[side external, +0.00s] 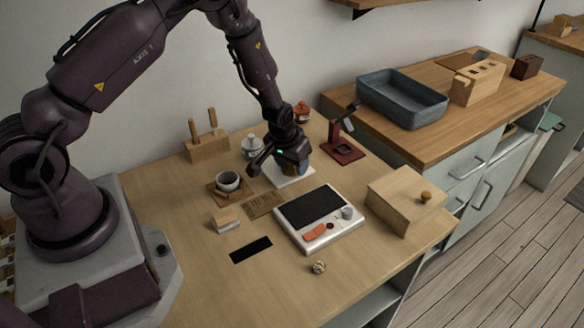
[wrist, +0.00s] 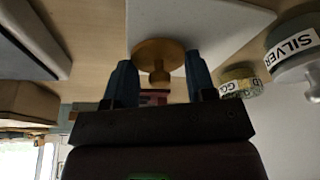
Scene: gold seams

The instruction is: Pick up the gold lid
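The gold lid (wrist: 158,52) is a round disc with a small knob, seen in the wrist view in front of a white board (wrist: 205,30). My gripper (wrist: 161,82) is open, with one blue finger on each side of the knob and a visible gap on both sides. In the side external view, my gripper (side external: 293,166) is low over the white board (side external: 284,182) and mostly hides the lid.
A white-framed device with a dark panel (side external: 308,207) lies in front of the board. A wooden box (side external: 398,200) is to its right, and a dark red stand (side external: 342,150) is behind right. A cup (side external: 228,181) stands to the left.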

